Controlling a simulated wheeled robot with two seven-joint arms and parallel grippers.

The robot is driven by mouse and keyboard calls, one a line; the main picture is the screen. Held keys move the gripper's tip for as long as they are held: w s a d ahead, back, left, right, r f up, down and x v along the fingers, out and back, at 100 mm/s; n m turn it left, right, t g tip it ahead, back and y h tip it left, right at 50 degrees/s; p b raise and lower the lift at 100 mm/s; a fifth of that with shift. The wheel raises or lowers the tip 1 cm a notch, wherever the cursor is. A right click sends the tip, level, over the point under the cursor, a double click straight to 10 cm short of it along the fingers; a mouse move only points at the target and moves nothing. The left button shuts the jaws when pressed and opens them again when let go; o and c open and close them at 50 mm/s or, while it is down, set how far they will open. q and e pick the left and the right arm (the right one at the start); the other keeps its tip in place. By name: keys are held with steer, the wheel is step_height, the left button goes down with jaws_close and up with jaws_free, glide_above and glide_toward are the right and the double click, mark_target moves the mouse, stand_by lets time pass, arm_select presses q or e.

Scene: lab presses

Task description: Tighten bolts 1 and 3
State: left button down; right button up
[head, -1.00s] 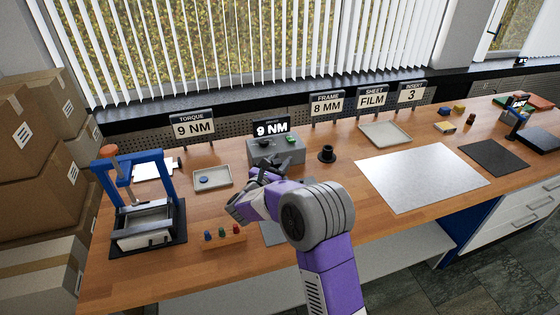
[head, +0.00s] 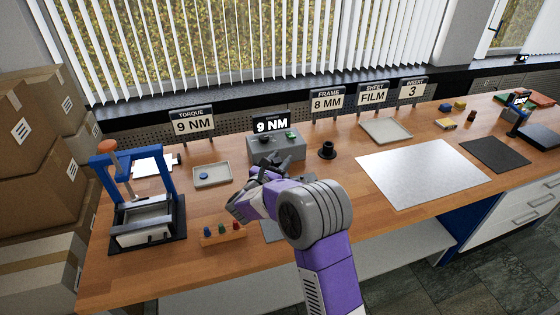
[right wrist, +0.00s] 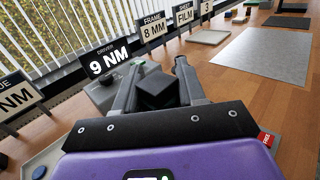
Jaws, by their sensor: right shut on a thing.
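My right gripper (head: 240,206) hangs over the bench in front of the grey driver box (head: 288,150). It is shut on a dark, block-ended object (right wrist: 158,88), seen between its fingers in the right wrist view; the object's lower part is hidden. The driver display (head: 271,124) reads 9 NM, and so does the torque sign (head: 192,122). A grey plate (head: 271,230) lies partly hidden under my right arm. No bolt heads can be made out clearly. My left gripper is not in view.
A wooden rack (head: 224,238) with blue, green and red pegs stands just in front of the gripper. A blue-framed press (head: 175,190) is at left. A tray (head: 222,180) and black round stand (head: 327,152) are nearby. A large pale sheet (head: 420,175) lies right.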

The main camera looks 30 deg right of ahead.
steer(key=shift+f+b, duration=0.8)
steer(key=shift+f, duration=0.2)
stand_by(0.8)
steer(key=shift+f, duration=0.2)
stand_by(0.8)
steer(key=shift+r, duration=0.15)
stand_by(0.3)
steer(key=shift+r+p, duration=1.5)
steer(key=shift+r, duration=0.4)
